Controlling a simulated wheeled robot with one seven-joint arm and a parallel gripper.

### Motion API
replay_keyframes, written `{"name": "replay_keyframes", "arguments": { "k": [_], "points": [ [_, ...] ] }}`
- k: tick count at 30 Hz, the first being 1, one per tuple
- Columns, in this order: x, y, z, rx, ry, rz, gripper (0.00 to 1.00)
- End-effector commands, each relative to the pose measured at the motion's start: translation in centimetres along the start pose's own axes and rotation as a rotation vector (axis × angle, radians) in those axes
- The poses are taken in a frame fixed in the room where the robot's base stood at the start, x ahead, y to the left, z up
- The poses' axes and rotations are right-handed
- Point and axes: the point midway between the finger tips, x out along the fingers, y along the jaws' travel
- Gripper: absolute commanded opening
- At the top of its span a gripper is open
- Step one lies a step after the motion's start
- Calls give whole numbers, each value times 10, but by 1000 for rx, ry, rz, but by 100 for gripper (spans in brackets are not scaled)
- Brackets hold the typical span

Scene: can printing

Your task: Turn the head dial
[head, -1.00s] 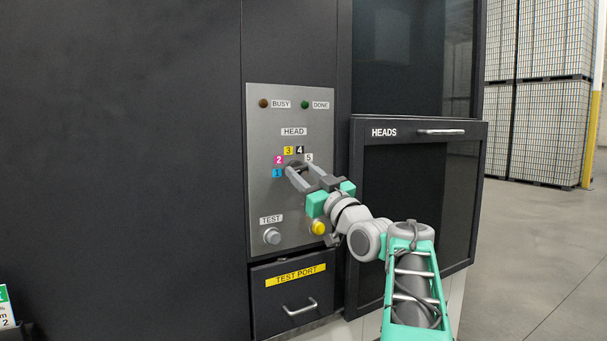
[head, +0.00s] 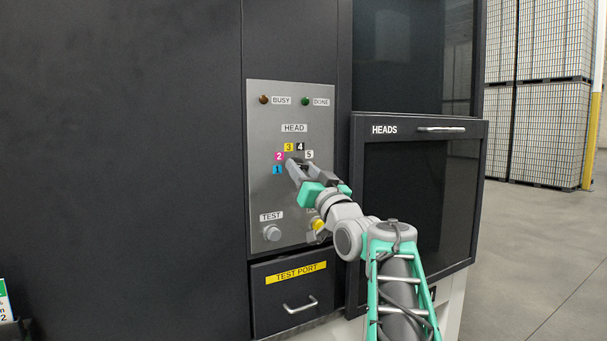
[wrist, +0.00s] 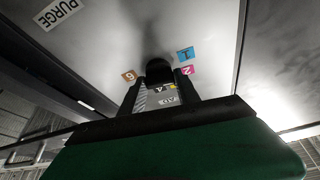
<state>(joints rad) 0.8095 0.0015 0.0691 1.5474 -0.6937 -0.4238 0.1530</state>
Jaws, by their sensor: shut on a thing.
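The head dial (wrist: 158,68) is a dark knob seen between my fingers in the wrist view. In the head view it is mostly hidden behind my gripper (head: 297,165), below the HEAD label (head: 294,128). Number tags ring it: blue 1 (head: 277,170), magenta 2 (head: 279,156), yellow 3 (head: 289,147), black 4 (head: 300,147) and white 5 (head: 309,155). An orange-brown 6 (wrist: 129,75) shows in the wrist view. My gripper is shut on the dial, with its fingers tilted. The dial's pointer is hidden, so its setting cannot be told.
Below are a grey TEST button (head: 272,233) and a yellow button (head: 317,223) partly behind my wrist. The TEST PORT drawer (head: 283,302) is lower. The HEADS door (head: 398,220) juts out on the right, behind my arm. A PURGE label (wrist: 58,11) shows in the wrist view.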

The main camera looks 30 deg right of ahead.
Motion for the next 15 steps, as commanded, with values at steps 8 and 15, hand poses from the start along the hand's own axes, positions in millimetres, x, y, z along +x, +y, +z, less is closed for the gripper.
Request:
{"name": "replay_keyframes", "arguments": {
  "k": [8,15],
  "points": [
    [0,-3,1,240,0,98,0],
    [0,-4,0,451,0,186,0]
  ]
}}
